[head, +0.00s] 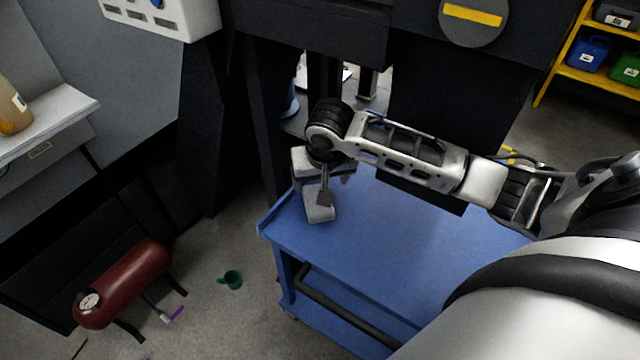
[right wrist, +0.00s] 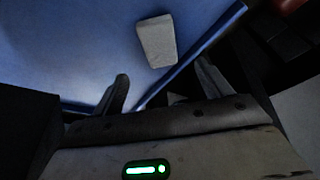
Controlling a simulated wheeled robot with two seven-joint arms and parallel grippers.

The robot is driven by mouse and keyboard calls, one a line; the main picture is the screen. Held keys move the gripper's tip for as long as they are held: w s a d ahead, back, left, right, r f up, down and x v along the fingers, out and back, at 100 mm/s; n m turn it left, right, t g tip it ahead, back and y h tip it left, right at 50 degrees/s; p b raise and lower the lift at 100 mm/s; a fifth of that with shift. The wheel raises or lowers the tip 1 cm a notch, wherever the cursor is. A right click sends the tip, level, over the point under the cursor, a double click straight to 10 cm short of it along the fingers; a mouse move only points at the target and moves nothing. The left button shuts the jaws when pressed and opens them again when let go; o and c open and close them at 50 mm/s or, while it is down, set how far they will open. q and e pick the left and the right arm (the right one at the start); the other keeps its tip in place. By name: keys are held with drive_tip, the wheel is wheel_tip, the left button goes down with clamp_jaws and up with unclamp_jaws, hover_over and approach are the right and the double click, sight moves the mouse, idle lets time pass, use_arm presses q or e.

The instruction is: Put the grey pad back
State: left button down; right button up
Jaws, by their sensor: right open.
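The grey pad (head: 320,215) is a small light block lying on the blue cart top (head: 400,235), near its left edge. It also shows in the right wrist view (right wrist: 157,42), just beyond my fingertips. My right gripper (head: 325,196) is over the pad in the head view and hides part of it. In the right wrist view my right gripper (right wrist: 162,72) has its two fingers wide apart with nothing between them. The pad looks apart from both fingers; I cannot tell the height gap. My left gripper is not in view.
The cart top is clear to the right of the pad. Dark machine frames stand behind it. A red tank (head: 125,285), a green cup (head: 231,280) and a purple-tipped item (head: 172,314) are on the floor at left. A yellow shelf (head: 590,75) with bins stands far right.

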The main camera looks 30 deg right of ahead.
drive_tip(key=s+a+f+n+t+y, duration=0.2)
drive_tip(key=s+a+n+y, duration=0.15)
drive_tip(key=a, duration=0.45)
drive_tip(key=s+a+f+n+t+y, duration=0.1)
drive_tip(key=s+a+f+n+y, duration=0.15)
drive_tip(key=s+a, duration=0.35)
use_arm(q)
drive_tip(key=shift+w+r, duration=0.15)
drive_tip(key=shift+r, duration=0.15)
use_arm(e)
drive_tip(key=s+t, duration=0.1)
drive_tip(key=s+r+t, duration=0.1)
drive_tip(key=s+t, duration=0.1)
drive_tip(key=s+a+r+t, duration=0.1)
drive_tip(key=s+t, duration=0.1)
drive_tip(key=shift+r+h, duration=0.15)
drive_tip(key=shift+h, duration=0.15)
use_arm(q)
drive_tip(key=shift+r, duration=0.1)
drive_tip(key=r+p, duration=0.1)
drive_tip(key=p, duration=0.4)
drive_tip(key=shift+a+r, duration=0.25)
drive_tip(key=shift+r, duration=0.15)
use_arm(e)
drive_tip(key=shift+s+d+r+n+g, duration=0.1)
drive_tip(key=shift+d+r+n+g, duration=0.1)
drive_tip(key=shift+r, duration=0.4)
drive_tip(key=shift+d+r+n+g, duration=0.1)
drive_tip(key=shift+r+n, duration=0.1)
drive_tip(key=shift+r, duration=0.35)
